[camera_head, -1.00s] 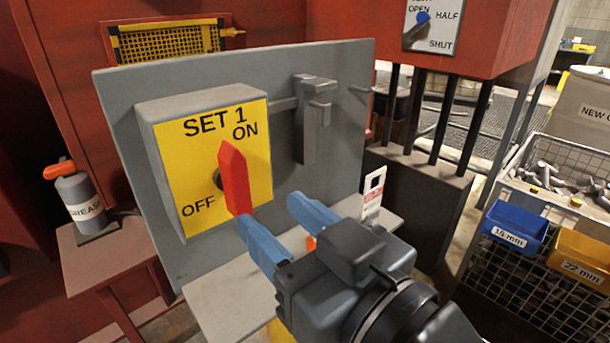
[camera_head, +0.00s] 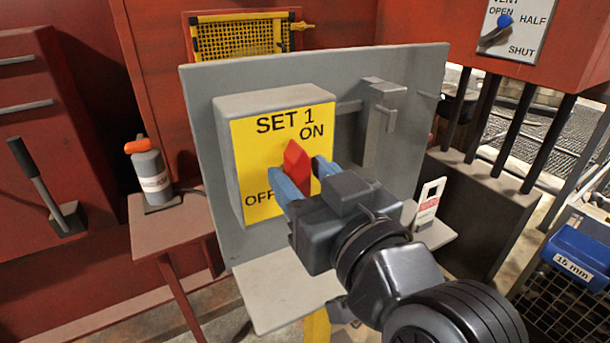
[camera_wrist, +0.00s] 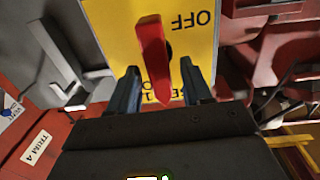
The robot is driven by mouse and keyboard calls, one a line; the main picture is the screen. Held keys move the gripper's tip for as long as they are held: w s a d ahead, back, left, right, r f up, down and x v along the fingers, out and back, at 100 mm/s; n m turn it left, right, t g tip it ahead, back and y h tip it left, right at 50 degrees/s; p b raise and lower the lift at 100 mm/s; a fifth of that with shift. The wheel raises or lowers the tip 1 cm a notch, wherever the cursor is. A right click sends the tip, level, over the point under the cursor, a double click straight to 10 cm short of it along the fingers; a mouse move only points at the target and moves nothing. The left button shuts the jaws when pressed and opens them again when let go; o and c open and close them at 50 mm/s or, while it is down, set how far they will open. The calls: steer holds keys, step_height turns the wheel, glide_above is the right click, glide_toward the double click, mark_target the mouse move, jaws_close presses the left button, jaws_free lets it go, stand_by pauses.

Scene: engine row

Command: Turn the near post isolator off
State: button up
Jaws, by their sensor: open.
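The isolator is a grey box with a yellow face (camera_head: 262,150) marked SET 1, ON and OFF, fixed to a grey panel (camera_head: 420,85). Its red handle (camera_head: 297,160) points up, with its tip just beside the ON mark. My gripper (camera_head: 305,178) is open, with its blue fingers on either side of the handle, near the face. In the wrist view the red handle (camera_wrist: 153,55) stands between the two fingers (camera_wrist: 160,85), with a gap at each side. The handle's lower part is hidden by my gripper in the head view.
A grey bracket (camera_head: 380,125) juts from the panel right of the box. A white tag (camera_head: 429,203) stands on the grey shelf (camera_head: 280,290) below. A grease bottle (camera_head: 152,175) is at left. A vent dial (camera_head: 503,25) is at upper right.

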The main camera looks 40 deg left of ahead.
steer(key=shift+c, duration=0.2)
jaws_close()
steer(key=shift+f+n+b, duration=0.15)
steer(key=shift+n+b, duration=0.15)
steer(key=shift+b, duration=0.05)
steer(key=n+b, duration=0.1)
steer(key=b, duration=0.1)
steer(key=n+b, duration=0.2)
steer(key=shift+s+f, duration=0.2)
steer(key=shift+s+a+f+n+b, duration=0.1)
steer(key=shift+s+f+n+b, duration=0.05)
steer(key=shift+n+b, duration=2.15)
steer(key=shift+s+a+f+n+b, duration=0.1)
steer(key=shift+s+f+n+b, duration=0.05)
steer(key=shift+n+b, duration=2.1)
steer(key=shift+s+a+f+n+b, duration=0.1)
steer(key=shift+s+f+n+b, duration=0.05)
steer(key=shift+n+b, duration=2.15)
steer(key=shift+n, duration=0.45)
